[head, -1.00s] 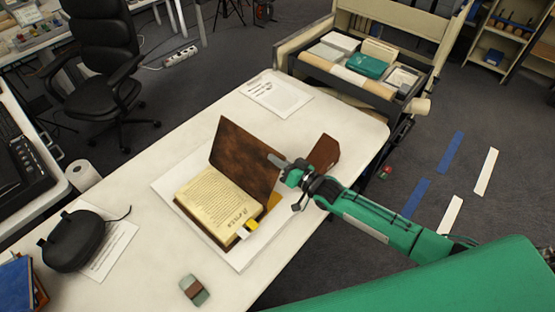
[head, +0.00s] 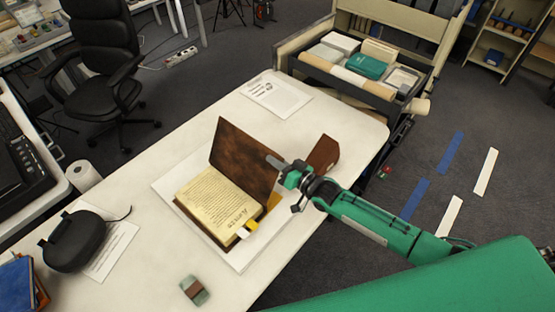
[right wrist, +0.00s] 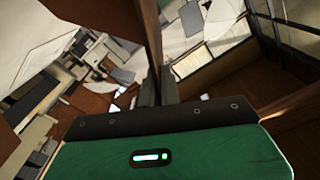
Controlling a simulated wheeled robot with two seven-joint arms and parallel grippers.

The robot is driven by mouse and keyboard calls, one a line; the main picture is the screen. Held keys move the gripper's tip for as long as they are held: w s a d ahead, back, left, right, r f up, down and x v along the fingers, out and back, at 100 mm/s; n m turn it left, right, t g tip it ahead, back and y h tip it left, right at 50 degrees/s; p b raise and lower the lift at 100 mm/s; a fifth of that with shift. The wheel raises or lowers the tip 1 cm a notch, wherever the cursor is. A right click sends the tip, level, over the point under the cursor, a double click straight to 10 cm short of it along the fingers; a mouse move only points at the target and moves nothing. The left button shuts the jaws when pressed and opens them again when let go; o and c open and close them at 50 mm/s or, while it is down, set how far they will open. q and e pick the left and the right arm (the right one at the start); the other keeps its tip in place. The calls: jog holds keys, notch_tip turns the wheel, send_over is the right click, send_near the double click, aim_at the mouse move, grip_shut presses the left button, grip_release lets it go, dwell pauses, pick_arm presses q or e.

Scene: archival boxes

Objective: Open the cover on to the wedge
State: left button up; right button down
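An open book (head: 218,200) lies on a white sheet on the table, its printed page facing up. Its brown cover (head: 240,155) stands raised, leaning back toward the right. My right gripper (head: 273,162) is at the cover's outer edge, with one finger showing in front of it. In the right wrist view the cover (right wrist: 151,28) is seen edge-on, running down between the nearly closed fingers (right wrist: 158,88). The reddish-brown wedge (head: 324,152) stands on the table to the right, just beyond the gripper and apart from the cover. My left gripper is not in view.
White and yellow tabs (head: 249,226) stick out at the book's lower edge. A printed sheet (head: 275,96) lies at the far end. A cart with boxes (head: 365,66) stands beyond.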

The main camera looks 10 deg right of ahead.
jog(key=shift+s+a+r+n, duration=0.25)
jog(key=shift+s+a+n, duration=0.05)
jog(key=shift+a, duration=0.05)
jog(key=shift+s+a, duration=0.15)
jog(key=shift+a, duration=0.05)
jog(key=c, duration=1.6)
grip_release()
jog(key=shift+d, duration=0.1)
jog(key=shift+b+v, duration=1.85)
jog(key=shift+v, duration=5)
